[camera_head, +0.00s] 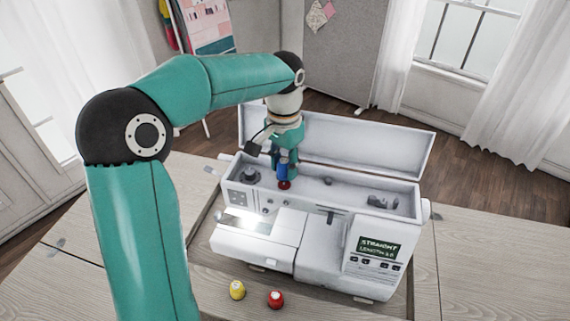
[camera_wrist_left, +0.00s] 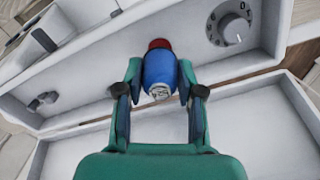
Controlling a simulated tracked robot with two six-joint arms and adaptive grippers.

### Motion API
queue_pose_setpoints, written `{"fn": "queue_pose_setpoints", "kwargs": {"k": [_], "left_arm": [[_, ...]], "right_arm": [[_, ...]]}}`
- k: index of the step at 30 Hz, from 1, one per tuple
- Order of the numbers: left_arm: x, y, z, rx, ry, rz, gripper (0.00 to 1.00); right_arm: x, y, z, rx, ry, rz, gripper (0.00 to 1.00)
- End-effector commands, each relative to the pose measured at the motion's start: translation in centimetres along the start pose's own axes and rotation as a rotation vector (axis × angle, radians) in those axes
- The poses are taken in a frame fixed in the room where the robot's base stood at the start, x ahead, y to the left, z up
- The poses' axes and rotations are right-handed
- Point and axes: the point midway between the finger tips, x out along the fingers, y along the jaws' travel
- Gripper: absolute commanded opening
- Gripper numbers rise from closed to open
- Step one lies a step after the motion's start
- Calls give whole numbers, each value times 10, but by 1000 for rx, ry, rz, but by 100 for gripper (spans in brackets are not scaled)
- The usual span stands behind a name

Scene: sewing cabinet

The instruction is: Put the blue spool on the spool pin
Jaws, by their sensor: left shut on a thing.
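The blue spool (camera_head: 283,169) is held by my left gripper (camera_head: 282,163) over the open top compartment of the white sewing machine (camera_head: 330,232). In the left wrist view the blue spool (camera_wrist_left: 160,71) sits between the two fingers of the left gripper (camera_wrist_left: 160,76), its pale end facing the camera. A small red piece (camera_head: 285,185) shows directly below the spool, and beyond its far end in the wrist view (camera_wrist_left: 160,43). I cannot tell whether the spool touches it. The spool pin itself cannot be made out; the spool may hide it. My right gripper is out of view.
The machine's raised lid (camera_head: 355,145) stands behind the compartment. A round dial (camera_wrist_left: 234,29) lies near the spool. A yellow spool (camera_head: 237,289) and a red spool (camera_head: 276,299) stand in front of the machine. The wooden table (camera_head: 495,262) is clear at right.

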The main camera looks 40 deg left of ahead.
Motion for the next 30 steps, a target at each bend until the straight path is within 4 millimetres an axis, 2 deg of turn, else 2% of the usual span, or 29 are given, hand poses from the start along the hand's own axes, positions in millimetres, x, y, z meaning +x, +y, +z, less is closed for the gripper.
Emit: {"fn": "queue_pose_setpoints", "kwargs": {"k": [18,28,29,30], "left_arm": [[12,0,1,-1,-1,0,18],[13,0,1,-1,-1,0,18],[13,0,1,-1,-1,0,41],[13,0,1,-1,-1,0,47]], "right_arm": [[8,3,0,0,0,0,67],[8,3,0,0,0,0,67],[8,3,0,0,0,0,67],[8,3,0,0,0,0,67]]}}
